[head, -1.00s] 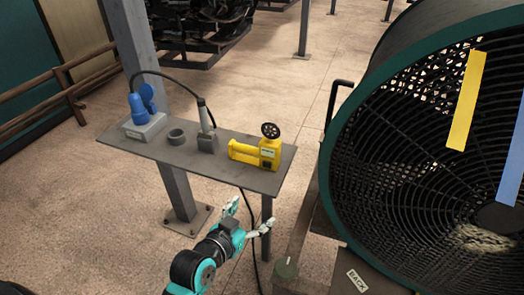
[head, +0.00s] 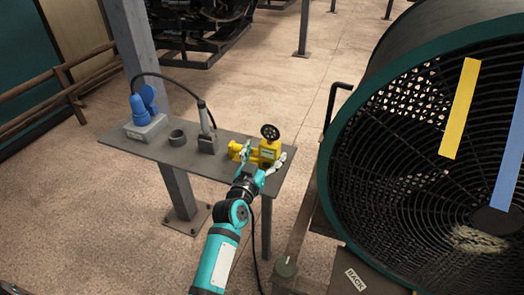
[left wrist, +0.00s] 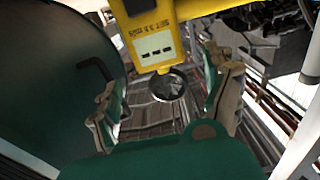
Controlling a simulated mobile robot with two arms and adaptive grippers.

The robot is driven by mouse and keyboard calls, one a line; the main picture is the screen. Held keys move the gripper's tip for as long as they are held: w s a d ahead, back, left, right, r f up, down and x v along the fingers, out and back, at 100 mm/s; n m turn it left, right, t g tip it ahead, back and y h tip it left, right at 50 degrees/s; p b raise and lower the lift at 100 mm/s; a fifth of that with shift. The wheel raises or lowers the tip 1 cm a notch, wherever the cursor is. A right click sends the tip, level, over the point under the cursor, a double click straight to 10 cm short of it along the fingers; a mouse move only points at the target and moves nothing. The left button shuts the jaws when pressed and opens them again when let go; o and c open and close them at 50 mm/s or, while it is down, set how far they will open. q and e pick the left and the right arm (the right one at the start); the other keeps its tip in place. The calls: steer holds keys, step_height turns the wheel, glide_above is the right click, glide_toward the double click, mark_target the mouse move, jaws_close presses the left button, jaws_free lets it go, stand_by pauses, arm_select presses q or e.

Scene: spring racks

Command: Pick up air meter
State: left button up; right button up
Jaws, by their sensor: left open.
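The yellow air meter (head: 268,150) lies on the small grey table (head: 222,163), near its right end, with its dark round wheel on top. My left gripper (head: 264,158) is open at the table's front edge, its fingers in front of the meter and partly hiding its yellow handle. In the left wrist view the meter's yellow body (left wrist: 154,45), with a label and a small display, shows beyond the open fingers (left wrist: 168,105). I cannot tell whether the fingers touch it. My right gripper is in neither view.
A large fan (head: 440,140) stands close on the right. A post (head: 135,60) rises behind the table.

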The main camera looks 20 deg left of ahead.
mark_target(269, 143)
arm_select(q)
steer(key=shift+w+p, duration=0.45)
steer(key=shift+w, duration=2.35)
steer(key=shift+s, duration=0.1)
steer(key=shift+c, duration=0.2)
steer(key=shift+c, duration=1)
steer(key=c, duration=1.1)
steer(key=shift+r, duration=0.1)
steer(key=shift+c, duration=0.5)
